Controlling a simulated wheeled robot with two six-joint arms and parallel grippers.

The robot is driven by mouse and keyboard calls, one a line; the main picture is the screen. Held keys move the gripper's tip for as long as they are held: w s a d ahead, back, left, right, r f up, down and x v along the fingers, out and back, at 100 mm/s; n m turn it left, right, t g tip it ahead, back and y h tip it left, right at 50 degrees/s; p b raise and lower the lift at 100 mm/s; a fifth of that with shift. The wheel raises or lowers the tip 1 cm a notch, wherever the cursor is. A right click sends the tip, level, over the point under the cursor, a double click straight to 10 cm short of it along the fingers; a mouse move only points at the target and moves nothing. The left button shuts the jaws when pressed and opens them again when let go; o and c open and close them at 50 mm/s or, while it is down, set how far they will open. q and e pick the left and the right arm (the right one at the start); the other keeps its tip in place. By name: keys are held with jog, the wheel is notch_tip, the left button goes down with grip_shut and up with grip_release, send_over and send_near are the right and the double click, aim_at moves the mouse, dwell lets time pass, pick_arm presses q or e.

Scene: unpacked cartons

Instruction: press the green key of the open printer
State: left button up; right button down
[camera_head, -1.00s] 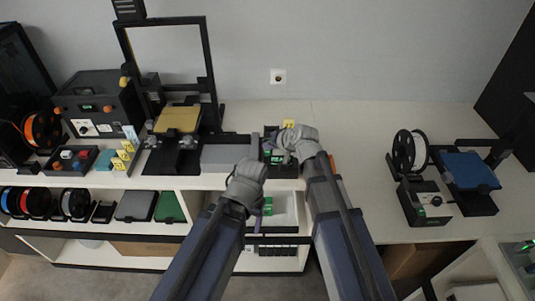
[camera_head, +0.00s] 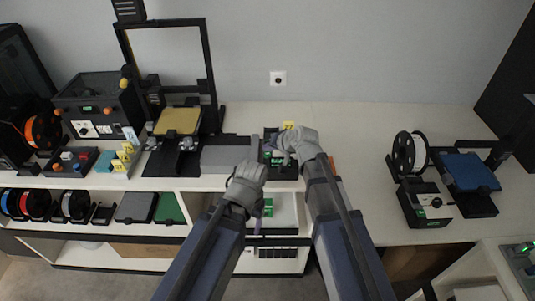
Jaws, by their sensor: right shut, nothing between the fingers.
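The open-frame printer has a tall black frame (camera_head: 208,60) and a gold bed (camera_head: 178,120), at the back left of the counter. A dark control box (camera_head: 268,137) with green parts sits to its right, beyond a grey slab. My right gripper (camera_head: 279,146) is shut and empty over this box and covers part of it. A green key cannot be made out clearly, nor whether the fingers touch one. My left gripper (camera_head: 243,172) is lower, in front of the counter edge; its fingers are too unclear to tell open from shut.
A black enclosed machine (camera_head: 97,96) stands at the left, with a yellow-marked tray (camera_head: 118,165) in front. A small printer with a blue bed (camera_head: 468,170) stands at the right. Spools and plates fill the shelf below.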

jog(key=shift+f, duration=0.1)
dwell(0.7)
jog(key=shift+f+b, duration=0.35)
jog(key=shift+b, duration=0.1)
